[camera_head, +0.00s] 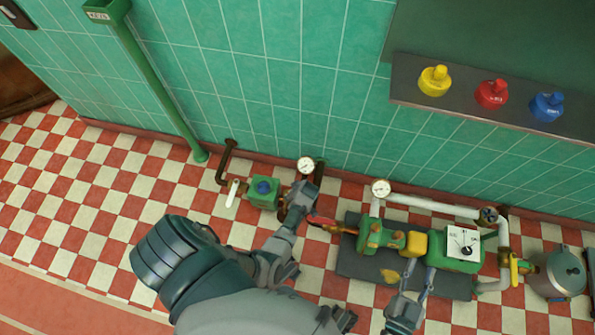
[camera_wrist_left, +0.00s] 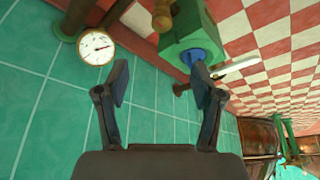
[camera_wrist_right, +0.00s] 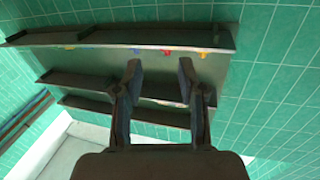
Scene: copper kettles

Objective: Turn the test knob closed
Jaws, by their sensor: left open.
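A blue round knob (camera_head: 263,187) sits on a green valve box (camera_head: 256,201) low by the tiled wall; no label on it is readable. In the left wrist view the knob (camera_wrist_left: 194,57) shows behind the tip of the right-hand finger. My left gripper (camera_head: 303,195) is to the right of the box, open and empty; contact with the box cannot be told.
A white-handled lever (camera_head: 233,193) sticks out left of the box. A round gauge (camera_head: 306,165) stands behind my left gripper. A metal pot (camera_head: 564,272) stands at the right. A wall shelf (camera_head: 480,112) holds yellow, red and blue pieces. The checkered floor at left is clear.

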